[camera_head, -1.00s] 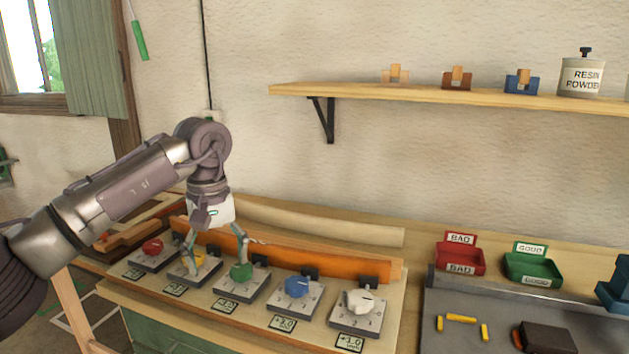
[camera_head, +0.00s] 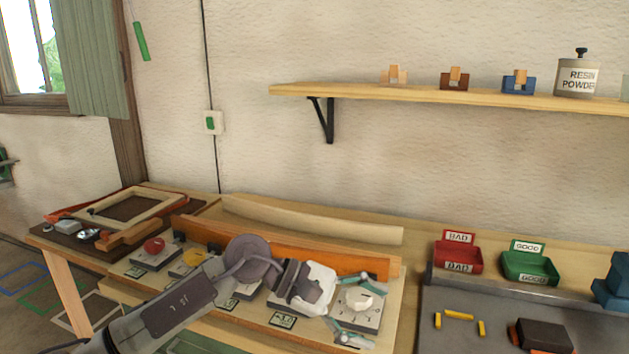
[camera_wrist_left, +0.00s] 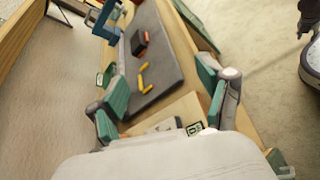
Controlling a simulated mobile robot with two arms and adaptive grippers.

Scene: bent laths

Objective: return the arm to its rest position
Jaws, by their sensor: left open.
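My left arm (camera_head: 180,305) comes in from the lower left in the head view and reaches low across the knob board (camera_head: 393,312). My left gripper (camera_head: 372,311) is open, its green-padded fingers apart, pointing right. In the head view its fingers appear above and below the white knob (camera_head: 360,297); whether they touch it I cannot tell. In the left wrist view the open gripper (camera_wrist_left: 160,100) has nothing between its pads. The arm hides the blue and green knobs. The red knob (camera_head: 154,245) and yellow knob (camera_head: 193,257) show. My right gripper is not in view.
A grey mat (camera_head: 440,290) lies right of the board, with yellow pieces (camera_head: 459,316) and a dark block (camera_head: 545,336). Behind it stand a red BAD tray (camera_head: 458,262) and a green GOOD tray (camera_head: 530,268). A wooden shelf (camera_head: 440,94) hangs on the wall above.

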